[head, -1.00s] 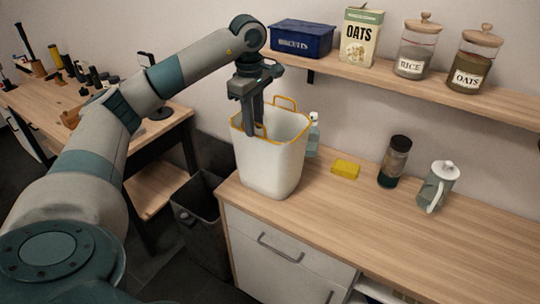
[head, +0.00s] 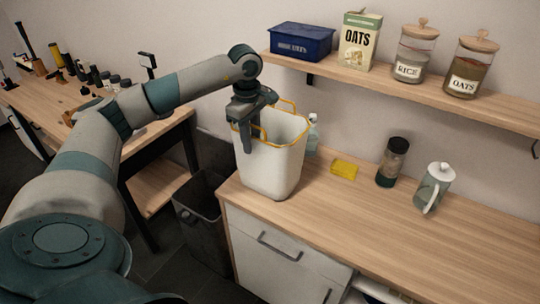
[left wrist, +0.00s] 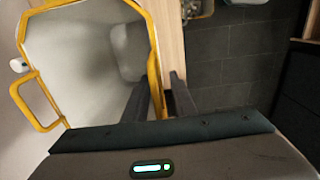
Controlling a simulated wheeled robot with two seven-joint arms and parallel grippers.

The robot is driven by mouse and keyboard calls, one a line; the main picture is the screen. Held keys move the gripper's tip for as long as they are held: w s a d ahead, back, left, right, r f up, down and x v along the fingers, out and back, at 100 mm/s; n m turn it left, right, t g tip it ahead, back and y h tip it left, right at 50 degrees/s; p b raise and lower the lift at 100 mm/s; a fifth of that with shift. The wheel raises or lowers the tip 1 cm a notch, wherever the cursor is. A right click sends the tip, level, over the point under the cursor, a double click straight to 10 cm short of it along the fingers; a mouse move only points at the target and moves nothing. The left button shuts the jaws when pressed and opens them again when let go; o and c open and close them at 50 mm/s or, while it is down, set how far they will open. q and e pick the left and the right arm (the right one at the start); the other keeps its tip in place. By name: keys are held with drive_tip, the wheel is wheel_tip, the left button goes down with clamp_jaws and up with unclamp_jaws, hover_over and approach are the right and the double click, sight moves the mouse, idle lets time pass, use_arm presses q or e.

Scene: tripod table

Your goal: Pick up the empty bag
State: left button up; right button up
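The bag (head: 270,170) is a white, stiff-looking tote with a yellow rim and yellow handles. It stands upright on the left end of the wooden counter. In the left wrist view I look down into the bag (left wrist: 80,60), and no contents show in the part I see. My left gripper (head: 247,148) is down at the bag's left rim. In the left wrist view the gripper (left wrist: 160,88) is open, one finger inside the bag and one outside, with the yellow rim between them. A gap shows beside the outer finger. My right gripper is not in view.
On the counter (head: 330,220) stand a spray bottle (head: 312,135), a yellow sponge (head: 344,169), a dark jar (head: 392,162) and a pitcher (head: 434,188). A shelf (head: 385,82) with containers hangs above. A dark bin (head: 200,215) stands below left.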

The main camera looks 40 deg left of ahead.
sight(252, 125)
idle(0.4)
use_arm(q)
clamp_jaws()
drive_tip(key=shift+r, duration=0.1)
drive_tip(key=shift+r+b, duration=0.4)
drive_tip(key=shift+b, duration=0.05)
drive_tip(key=r+b, duration=0.2)
drive_tip(key=r, duration=0.1)
drive_tip(key=shift+d, duration=0.35)
drive_tip(key=d+r+b, duration=0.2)
drive_tip(key=d+r, duration=0.5)
drive_tip(key=d, duration=0.4)
drive_tip(key=shift+s, duration=0.1)
